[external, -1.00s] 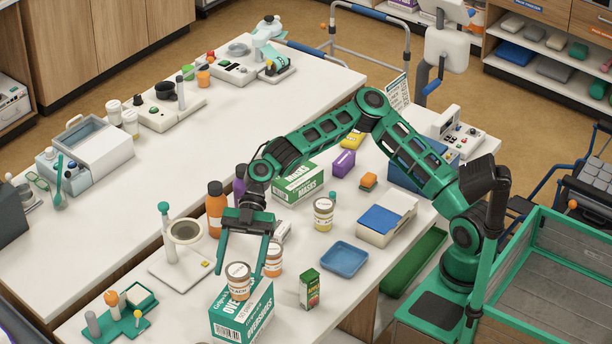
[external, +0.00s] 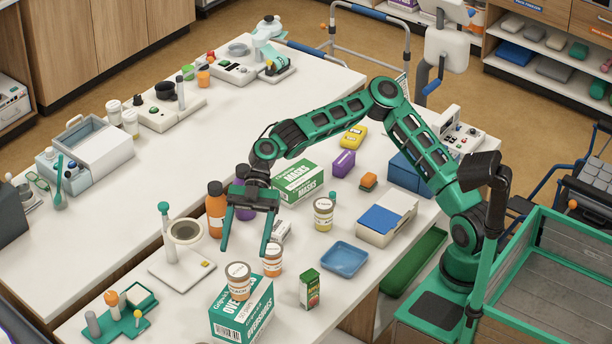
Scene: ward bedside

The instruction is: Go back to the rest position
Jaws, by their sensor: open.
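My gripper (external: 246,252) hangs above the near table, its two green fingers spread wide with nothing between them. It is up and behind a white-and-orange peach jar (external: 238,283), which stands upright on top of the green-and-white overshoes box (external: 242,314). A second orange-labelled jar (external: 273,262) stands just right of the peach jar. An orange bottle (external: 215,212) stands left of my gripper, and a purple item behind my gripper is mostly hidden. My arm reaches from its base at the right over the table.
A green masks box (external: 299,181), a yellow-labelled jar (external: 323,214), a blue tray (external: 344,258), a small juice carton (external: 310,289) and a white box with a blue top (external: 386,219) stand on the near table. A white stand with a ring (external: 183,243) is at the left.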

